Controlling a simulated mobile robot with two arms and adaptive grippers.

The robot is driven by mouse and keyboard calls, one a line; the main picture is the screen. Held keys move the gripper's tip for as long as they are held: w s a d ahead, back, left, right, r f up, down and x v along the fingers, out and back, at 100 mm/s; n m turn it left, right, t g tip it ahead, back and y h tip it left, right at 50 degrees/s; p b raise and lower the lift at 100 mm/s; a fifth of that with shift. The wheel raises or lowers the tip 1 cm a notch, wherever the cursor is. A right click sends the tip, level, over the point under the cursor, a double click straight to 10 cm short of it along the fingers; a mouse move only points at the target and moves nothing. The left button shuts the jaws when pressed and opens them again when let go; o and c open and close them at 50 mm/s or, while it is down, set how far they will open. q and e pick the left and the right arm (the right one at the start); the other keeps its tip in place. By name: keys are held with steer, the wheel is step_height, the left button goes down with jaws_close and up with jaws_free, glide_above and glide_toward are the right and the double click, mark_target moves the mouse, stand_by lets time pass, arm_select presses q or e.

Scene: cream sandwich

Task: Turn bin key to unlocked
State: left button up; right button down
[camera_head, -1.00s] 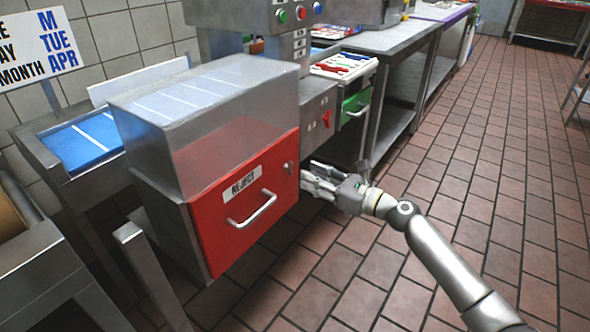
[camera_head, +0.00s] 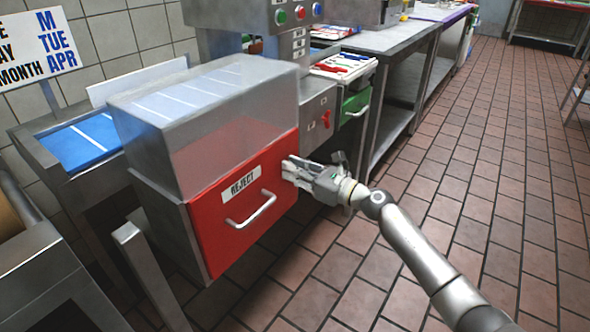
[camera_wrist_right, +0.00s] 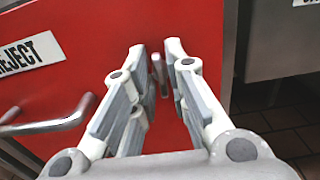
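The red reject bin front (camera_head: 215,225) has a REJECT label and a metal handle. Its small metal key (camera_wrist_right: 160,76) shows in the right wrist view, standing out from the red panel (camera_wrist_right: 100,40) near its right edge. My right gripper (camera_head: 288,168) is at the upper right of the bin front and hides the key in the head view. In the wrist view my right gripper (camera_wrist_right: 160,62) is open, with one finger on each side of the key and a gap visible beside it. Contact with the key cannot be told. My left gripper is out of view.
The bin handle (camera_wrist_right: 45,125) is left of the fingers in the wrist view. A clear cover (camera_head: 205,110) sits above the bin. A grey panel with a red switch (camera_head: 326,119) and a green drawer (camera_head: 355,105) are to the right. The tiled floor (camera_head: 470,190) is open.

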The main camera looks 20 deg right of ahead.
arm_select(q)
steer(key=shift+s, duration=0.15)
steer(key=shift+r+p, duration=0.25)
steer(key=shift+p, duration=0.1)
arm_select(e)
steer(key=shift+m, duration=0.5)
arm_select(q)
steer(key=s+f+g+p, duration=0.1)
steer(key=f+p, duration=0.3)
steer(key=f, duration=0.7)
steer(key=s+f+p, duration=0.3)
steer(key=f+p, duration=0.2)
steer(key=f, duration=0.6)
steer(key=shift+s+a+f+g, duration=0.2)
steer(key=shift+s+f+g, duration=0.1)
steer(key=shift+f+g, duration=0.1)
arm_select(e)
steer(key=shift+w+d+m, duration=0.1)
steer(key=shift+d+m, duration=0.05)
steer(key=shift+m, duration=3.85)
steer(key=shift+w+d+m, duration=0.1)
steer(key=shift+m, duration=3.9)
